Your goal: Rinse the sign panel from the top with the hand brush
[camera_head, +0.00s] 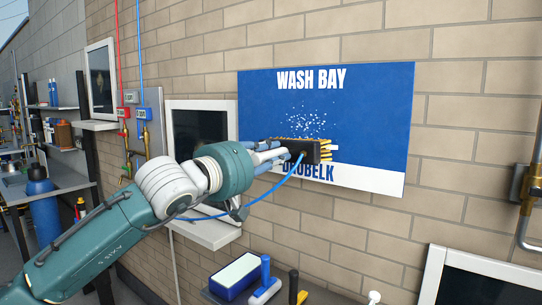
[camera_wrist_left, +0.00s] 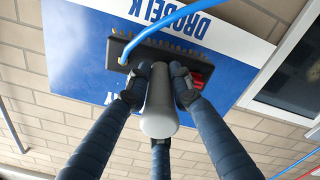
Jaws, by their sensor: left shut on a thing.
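The sign panel (camera_head: 370,110) is blue, fixed to the brick wall, with "WASH BAY" at its top and a white strip with partly hidden lettering along its bottom. White specks show around its middle. My left gripper (camera_head: 268,156) is shut on the grey handle (camera_wrist_left: 159,112) of the hand brush (camera_head: 303,151). The brush has a black head, yellow bristles and a blue hose. Its head is in front of the panel's lower middle, below the specks, bristles towards the panel. I cannot tell whether they touch. The wrist view shows the brush head (camera_wrist_left: 185,62) over the panel (camera_wrist_left: 80,65).
The blue hose (camera_head: 240,207) loops below my left arm. A white ledge (camera_head: 208,235) under a dark window is behind the arm. A blue box (camera_head: 235,276) and several tools stand below the panel. Pipes (camera_head: 530,190) run at the right edge.

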